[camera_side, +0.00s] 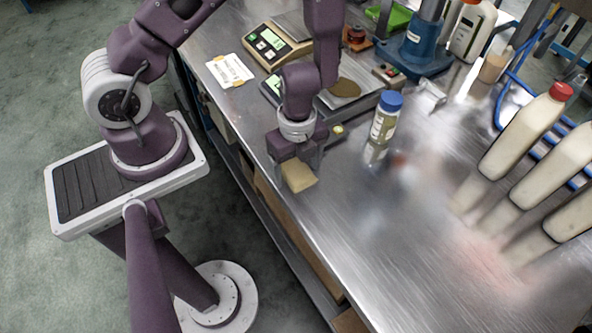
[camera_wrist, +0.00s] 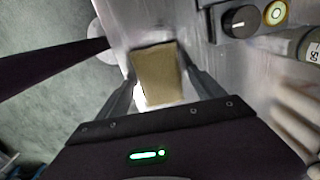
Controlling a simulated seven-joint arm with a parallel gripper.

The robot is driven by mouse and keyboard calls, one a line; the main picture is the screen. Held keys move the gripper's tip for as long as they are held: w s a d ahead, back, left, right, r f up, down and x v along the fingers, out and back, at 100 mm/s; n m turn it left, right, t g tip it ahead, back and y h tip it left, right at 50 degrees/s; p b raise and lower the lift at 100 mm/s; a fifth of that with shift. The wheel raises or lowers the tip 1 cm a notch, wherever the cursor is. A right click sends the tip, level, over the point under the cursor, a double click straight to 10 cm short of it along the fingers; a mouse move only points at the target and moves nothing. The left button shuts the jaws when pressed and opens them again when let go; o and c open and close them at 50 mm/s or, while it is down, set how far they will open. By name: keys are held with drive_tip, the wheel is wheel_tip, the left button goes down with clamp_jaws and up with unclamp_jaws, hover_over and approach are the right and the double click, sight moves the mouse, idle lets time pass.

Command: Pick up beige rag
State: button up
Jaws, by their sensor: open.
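The beige rag (camera_side: 299,176) is a small, flat, roughly square piece at the left edge of the metal table. My gripper (camera_side: 294,168) is right above it and hides part of it in the side view. In the wrist view the rag (camera_wrist: 159,74) lies between the two dark fingers of my gripper (camera_wrist: 160,80), one finger on each side. The fingers are apart. I cannot tell whether they touch the rag.
A blue-capped bottle (camera_side: 385,118) stands right of my gripper. Scales (camera_side: 276,45) and a blue stand (camera_side: 415,50) are at the back. Several cream bottles (camera_side: 525,130) stand at the right. The metal table (camera_side: 370,230) is bare in front.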

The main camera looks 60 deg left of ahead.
drive_tip(key=shift+c, duration=0.5)
drive_tip(key=c, duration=1.3)
drive_tip(key=shift+c, duration=0.2)
drive_tip(key=shift+r, duration=0.15)
